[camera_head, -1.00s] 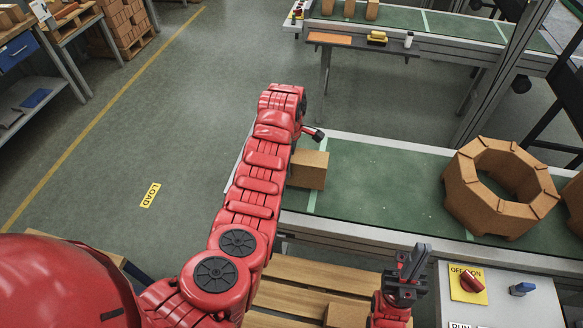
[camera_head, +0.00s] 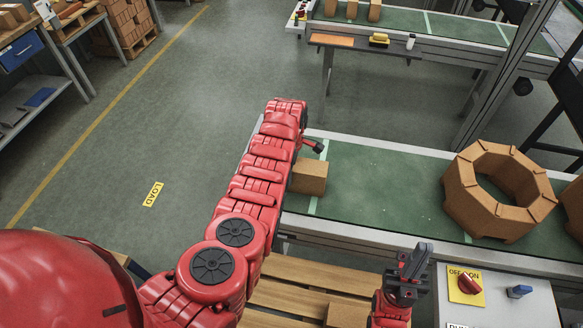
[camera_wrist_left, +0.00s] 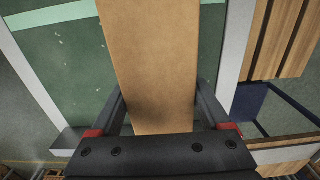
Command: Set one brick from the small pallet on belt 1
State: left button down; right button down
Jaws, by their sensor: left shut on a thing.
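My left gripper (camera_wrist_left: 160,125) is shut on a tan brick (camera_wrist_left: 152,60), with a finger on each side of it. In the head view that brick (camera_head: 310,177) shows beside my left forearm, over the left end of the near green belt (camera_head: 390,185). I cannot tell whether the brick touches the belt. The wooden pallet (camera_head: 300,272) is below, with another brick (camera_head: 346,314) at the bottom edge. My right gripper (camera_head: 412,262) is low on the right, pointing up, with no brick seen in it; its finger gap is unclear.
An octagonal ring of bricks (camera_head: 497,190) stands on the belt's right part, with another brick piece (camera_head: 574,204) at the edge. A control box (camera_head: 500,298) with a red switch stands at lower right. The belt between brick and ring is clear. A second belt (camera_head: 455,28) runs behind.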

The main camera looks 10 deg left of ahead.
pick_arm(q)
grip_release()
jog(key=shift+r, duration=0.15)
jog(key=shift+r, duration=0.35)
notch_tip(320, 180, up, 8)
jog(key=b, duration=0.3)
jog(key=shift+f, duration=0.2)
jog(key=shift+s+r, duration=0.1)
jog(key=shift+r, duration=1.7)
